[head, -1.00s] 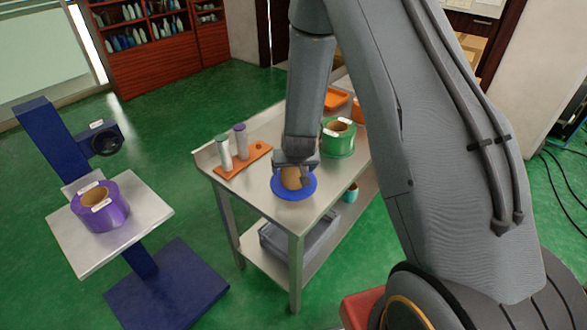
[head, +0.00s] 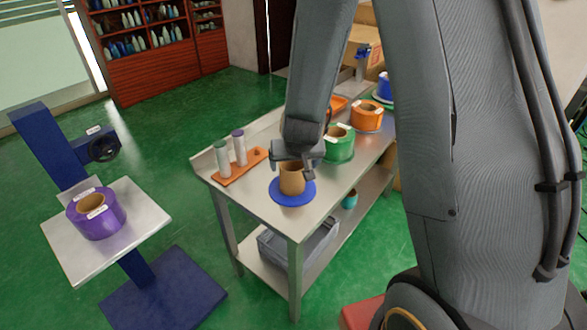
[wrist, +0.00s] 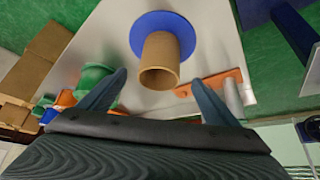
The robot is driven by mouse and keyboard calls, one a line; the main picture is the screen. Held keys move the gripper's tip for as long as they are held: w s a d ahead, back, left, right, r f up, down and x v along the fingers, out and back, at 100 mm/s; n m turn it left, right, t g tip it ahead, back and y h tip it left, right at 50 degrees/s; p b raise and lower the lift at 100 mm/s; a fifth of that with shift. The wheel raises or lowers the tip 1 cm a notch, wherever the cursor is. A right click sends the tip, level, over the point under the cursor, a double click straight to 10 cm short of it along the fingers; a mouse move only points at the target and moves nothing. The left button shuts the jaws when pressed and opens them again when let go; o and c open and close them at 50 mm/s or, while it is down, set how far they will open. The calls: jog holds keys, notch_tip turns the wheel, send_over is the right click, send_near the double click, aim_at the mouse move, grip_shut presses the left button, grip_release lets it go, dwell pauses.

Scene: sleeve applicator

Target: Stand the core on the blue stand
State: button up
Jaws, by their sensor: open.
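The core (head: 291,180) is a short brown cardboard tube. It stands upright on the round blue stand (head: 279,197), near the front corner of the metal table. In the wrist view the core (wrist: 159,62) shows its open end, with the blue stand (wrist: 176,21) behind it. My gripper (head: 295,168) is just above and behind the core in the head view. In the wrist view my gripper (wrist: 158,88) has its fingers spread wide, with nothing between them, and the core lies ahead, apart from both.
A purple roll (head: 96,222) sits on a separate plate (head: 130,240) at left. A grey bin (head: 285,245) is on the lower shelf.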

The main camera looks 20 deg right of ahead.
jog(key=s+r+n+g, duration=0.1)
jog(key=s+r, duration=0.3)
jog(key=s, duration=0.6)
jog(key=s+r+g+y, duration=0.1)
jog(key=s+r+g, duration=0.2)
jog(key=s, duration=0.6)
notch_tip(320, 180, up, 2)
jog(key=shift+s+d+r+n+g, duration=0.15)
jog(key=shift+s+d+n+g, duration=0.2)
jog(key=shift+d+n+g, duration=0.05)
notch_tip(320, 180, down, 4)
jog(key=b, duration=0.3)
jog(key=shift+r, duration=0.15)
